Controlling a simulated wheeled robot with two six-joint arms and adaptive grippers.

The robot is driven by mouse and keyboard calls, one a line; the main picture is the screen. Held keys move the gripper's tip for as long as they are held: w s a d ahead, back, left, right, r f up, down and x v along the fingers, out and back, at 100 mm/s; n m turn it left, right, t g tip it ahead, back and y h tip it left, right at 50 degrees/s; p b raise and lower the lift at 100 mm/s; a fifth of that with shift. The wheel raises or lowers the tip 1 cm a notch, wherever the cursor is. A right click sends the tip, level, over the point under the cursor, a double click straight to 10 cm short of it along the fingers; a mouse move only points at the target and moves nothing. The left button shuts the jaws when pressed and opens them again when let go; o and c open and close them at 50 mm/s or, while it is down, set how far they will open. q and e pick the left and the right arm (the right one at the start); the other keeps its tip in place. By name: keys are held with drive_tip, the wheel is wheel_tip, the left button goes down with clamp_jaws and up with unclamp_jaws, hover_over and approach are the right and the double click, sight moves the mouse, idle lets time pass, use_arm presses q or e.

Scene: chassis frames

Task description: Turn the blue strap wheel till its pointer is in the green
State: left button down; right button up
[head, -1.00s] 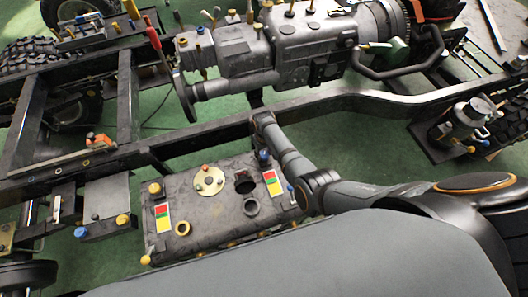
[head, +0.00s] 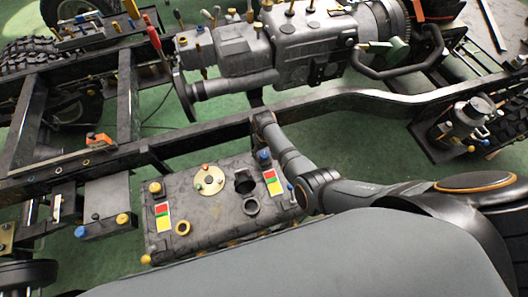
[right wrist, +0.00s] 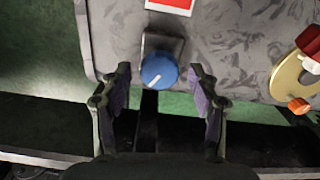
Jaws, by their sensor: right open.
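The blue strap wheel (right wrist: 159,72) sits on a small grey bracket at the edge of the grey tank. It also shows in the head view as a small blue knob (head: 264,155) at the tank's far right corner. Its white pointer line slants toward the lower left in the right wrist view. A red, yellow and green label (head: 272,182) lies on the tank beside it; only its red end shows in the wrist view (right wrist: 170,4). My right gripper (right wrist: 159,82) is open, one finger on each side of the wheel, with gaps visible. My left gripper is out of view.
The tank (head: 215,225) also carries a cream disc (head: 209,180), a filler opening and a second coloured label (head: 163,217). A dark chassis rail (head: 200,140) runs just beyond it. The green floor shows right of the tank.

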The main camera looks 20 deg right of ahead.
wheel_tip(320, 180, up, 8)
drive_tip(key=shift+f, duration=0.25)
idle(0.5)
wheel_tip(320, 180, down, 2)
drive_tip(key=d+n+y+b, duration=0.1)
drive_tip(key=d+n+b, duration=0.15)
drive_tip(key=b, duration=0.25)
drive_tip(key=n+t+y+b, duration=0.25)
drive_tip(key=n+b, duration=0.25)
drive_tip(key=n, duration=0.3)
approach(264, 154)
drive_tip(key=shift+g, duration=0.25)
drive_tip(key=x, duration=0.8)
drive_tip(key=shift+w+d+f+b, duration=0.15)
drive_tip(key=shift+f+b, duration=0.05)
drive_tip(key=shift+b, duration=0.15)
drive_tip(key=shift+c, duration=0.2)
